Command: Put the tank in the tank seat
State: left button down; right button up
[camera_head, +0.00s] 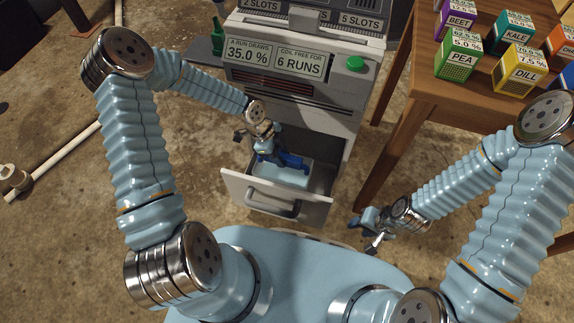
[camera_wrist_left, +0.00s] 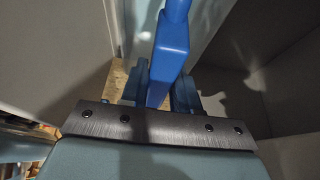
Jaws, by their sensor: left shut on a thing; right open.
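A pale, light-blue tank (camera_head: 283,176) sits inside the open drawer (camera_head: 268,195) at the front of the machine. My left gripper (camera_head: 288,160) reaches down into the drawer from behind the tank's top and is shut on it. In the left wrist view, a bright blue bar (camera_wrist_left: 170,55) runs away from the gripper plate, with dark blue parts beside it. The exact contact is hard to make out. The tank seat cannot be told apart inside the drawer. My right gripper (camera_head: 370,231) is open and empty, right of the drawer and above the floor.
The grey machine (camera_head: 340,105) has a display (camera_head: 275,57) and a green button (camera_head: 355,64). A wooden table (camera_head: 440,98) with several coloured boxes stands close on the right. A green bottle (camera_head: 217,40) stands on a side shelf. The concrete floor at left carries a white pipe (camera_head: 65,155).

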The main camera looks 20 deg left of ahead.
aim_at(287, 163)
pick_arm(q)
jog(key=shift+d, duration=0.65)
jog(key=b+x, duration=0.1)
jog(key=x, duration=0.1)
jog(key=b+x, duration=0.1)
jog(key=b, duration=0.1)
jog(key=shift+a+f, duration=0.25)
jog(key=shift+f, duration=0.3)
jog(key=shift+r, duration=0.15)
jog(key=c, duration=0.8)
grip_release()
jog(key=p+v, duration=0.1)
jog(key=v, duration=0.4)
jog(key=shift+a+r+p, duration=0.15)
jog(key=shift+r+p, duration=0.2)
jog(key=shift+r, duration=0.05)
jog(key=a, duration=0.8)
jog(key=a+p, duration=0.1)
jog(key=a, duration=0.2)
jog(key=shift+w+a+f, duration=0.15)
jog(key=shift+a+f, duration=0.2)
jog(key=shift+a, duration=0.05)
